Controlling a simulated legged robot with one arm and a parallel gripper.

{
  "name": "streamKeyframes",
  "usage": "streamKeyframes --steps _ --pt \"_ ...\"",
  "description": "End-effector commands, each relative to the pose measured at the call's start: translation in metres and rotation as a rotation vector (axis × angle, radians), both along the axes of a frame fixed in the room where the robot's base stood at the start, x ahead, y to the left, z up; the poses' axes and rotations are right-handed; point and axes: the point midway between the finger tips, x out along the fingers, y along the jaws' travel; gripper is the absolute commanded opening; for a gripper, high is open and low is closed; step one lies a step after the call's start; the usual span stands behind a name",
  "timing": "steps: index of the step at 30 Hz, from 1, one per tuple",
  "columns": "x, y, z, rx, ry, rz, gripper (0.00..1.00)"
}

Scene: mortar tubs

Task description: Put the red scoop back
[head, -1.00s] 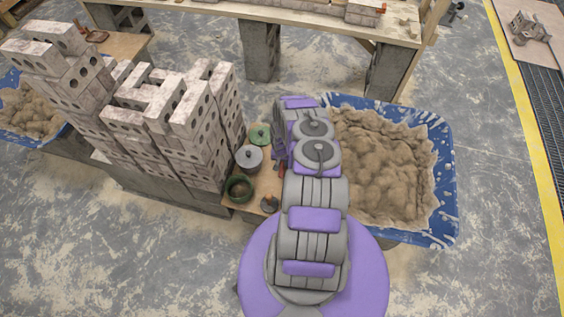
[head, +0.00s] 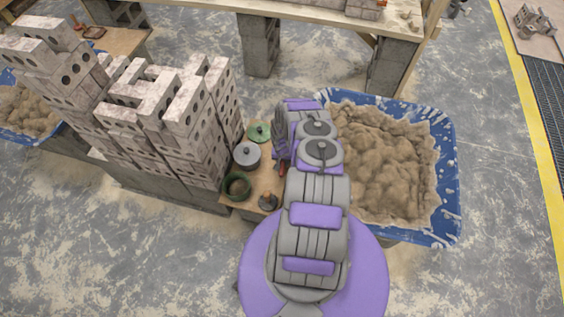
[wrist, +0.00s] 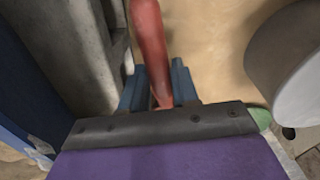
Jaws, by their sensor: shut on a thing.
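In the wrist view the red scoop (wrist: 148,38) shows as a red handle running up from between the blue fingers of my gripper (wrist: 158,88). The gripper is shut on this handle, above a tan wooden surface. The scoop's far end is out of the picture. In the head view only a small red piece (head: 282,169) shows at the left edge of my arm, over the small wooden board (head: 262,183). My arm hides the fingers there.
On the board stand a green-lidded pot (head: 258,132), a grey lidded pot (head: 247,155), an open green pot (head: 237,188) and a brown-knobbed item (head: 268,201). Stacked bricks (head: 170,115) rise left. A blue mortar tub (head: 447,190) lies right.

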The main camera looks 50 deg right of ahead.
Motion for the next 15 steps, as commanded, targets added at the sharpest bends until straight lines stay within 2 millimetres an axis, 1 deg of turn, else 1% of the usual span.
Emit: streamKeyframes --steps 8,15 --pt "0.001 0.0021 0.0016 -0.006 0.0 0.002 0.0" --pt "0.0004 0.001 -0.0041 -0.002 0.0 0.0 0.0"
